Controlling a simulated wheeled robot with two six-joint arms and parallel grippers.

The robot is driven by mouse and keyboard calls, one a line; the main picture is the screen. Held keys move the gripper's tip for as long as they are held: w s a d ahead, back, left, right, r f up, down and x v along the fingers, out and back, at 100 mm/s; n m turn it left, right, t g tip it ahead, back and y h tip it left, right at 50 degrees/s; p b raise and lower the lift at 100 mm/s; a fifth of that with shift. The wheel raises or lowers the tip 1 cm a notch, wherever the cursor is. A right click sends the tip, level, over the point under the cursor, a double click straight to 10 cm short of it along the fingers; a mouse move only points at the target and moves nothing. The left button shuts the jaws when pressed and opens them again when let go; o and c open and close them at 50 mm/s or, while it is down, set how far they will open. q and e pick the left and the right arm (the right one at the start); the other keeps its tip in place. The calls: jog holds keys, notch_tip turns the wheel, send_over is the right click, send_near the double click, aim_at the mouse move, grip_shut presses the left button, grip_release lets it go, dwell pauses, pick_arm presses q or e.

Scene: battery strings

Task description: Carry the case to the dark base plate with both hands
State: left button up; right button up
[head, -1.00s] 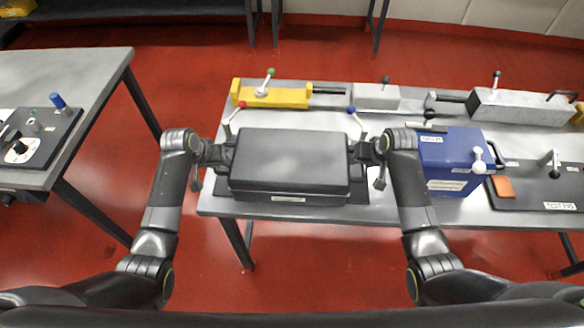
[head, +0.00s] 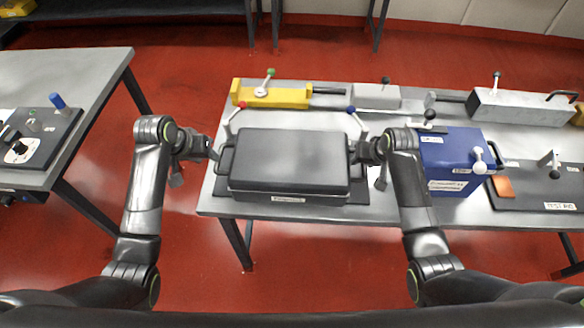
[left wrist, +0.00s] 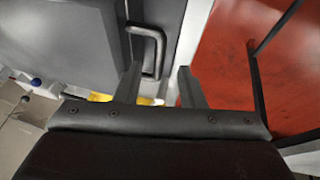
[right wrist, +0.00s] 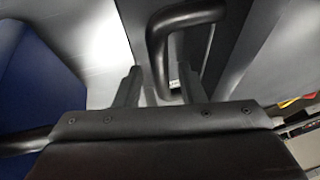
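The dark grey case (head: 290,162) lies flat on the dark base plate (head: 358,193), whose edges show around it on the table. The case has a bar handle at each short end. My left gripper (head: 214,153) is open, just left of the left handle (left wrist: 158,50); in the left wrist view that handle stands ahead of the two spread fingers. My right gripper (head: 356,152) is at the right end of the case. In the right wrist view its fingers are apart, with the right handle (right wrist: 158,50) reaching between them.
A blue box (head: 450,160) stands close to the right of my right gripper. A yellow fixture (head: 285,97) and grey blocks (head: 376,97) line the back. Upright levers with red (head: 242,105) and blue knobs stand behind the case. Another table is at far left.

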jog(key=v, duration=0.7)
jog(key=shift+s+r, duration=0.2)
jog(key=shift+r, duration=0.1)
dwell(0.3)
